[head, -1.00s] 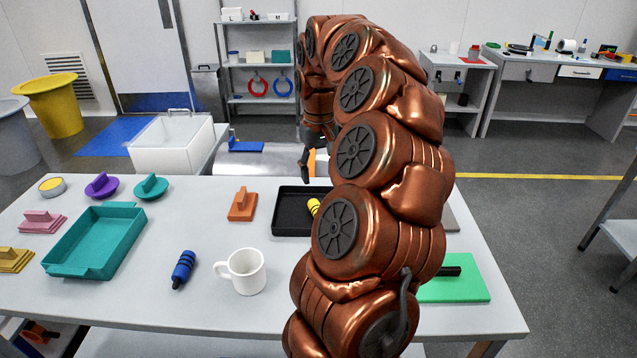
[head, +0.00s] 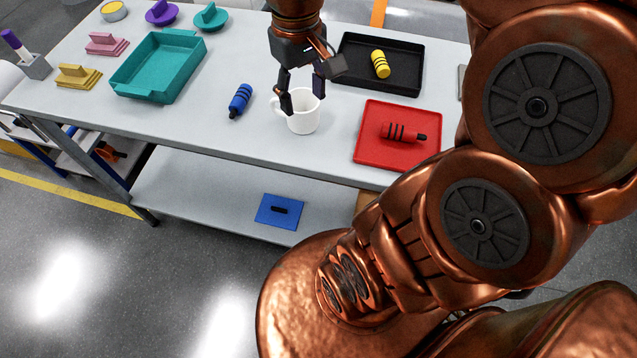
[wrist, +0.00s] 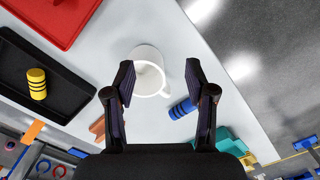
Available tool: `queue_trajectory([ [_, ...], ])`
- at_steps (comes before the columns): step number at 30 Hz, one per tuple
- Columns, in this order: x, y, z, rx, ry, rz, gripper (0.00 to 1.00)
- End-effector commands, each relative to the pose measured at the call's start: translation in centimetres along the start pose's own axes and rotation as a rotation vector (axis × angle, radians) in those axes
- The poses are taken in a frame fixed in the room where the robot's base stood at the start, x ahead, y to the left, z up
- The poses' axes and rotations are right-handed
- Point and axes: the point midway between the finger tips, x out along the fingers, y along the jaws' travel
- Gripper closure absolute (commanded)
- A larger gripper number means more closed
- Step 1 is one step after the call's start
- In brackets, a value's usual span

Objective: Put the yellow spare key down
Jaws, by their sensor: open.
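The yellow spare key (head: 380,64) is a short yellow cylinder with black bands. It lies in the black tray (head: 412,82) at the back of the table, and nothing grips it. The wrist view also shows the yellow key (wrist: 37,84) in the black tray (wrist: 62,108), at the left. My gripper (head: 303,97) is open and empty, pointing down at the white mug (head: 303,120). In the wrist view the mug (wrist: 152,72) shows between and beyond my spread fingers (wrist: 159,70); I cannot tell whether they touch it. The key is well off to the side of my gripper.
A blue banded cylinder (head: 240,101) lies left of the mug. A red tray (head: 370,152) with a red cylinder (head: 400,132) is to the right. A teal tray (head: 150,85) and several handled pieces fill the table's left. Bare tabletop shows between them.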

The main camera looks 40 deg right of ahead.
Motion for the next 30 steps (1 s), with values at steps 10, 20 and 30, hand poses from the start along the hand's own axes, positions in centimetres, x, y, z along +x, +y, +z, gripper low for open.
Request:
queue_trajectory([
  [10, 5.6, -5.7, 10.6, -0.041, -0.079, 0.015, 0.45],
  [20, 7.3, -6.6, 13.4, -0.023, -0.097, 0.013, 0.45],
  [30, 6.3, -6.5, 13.4, -0.024, -0.098, 0.013, 0.45],
])
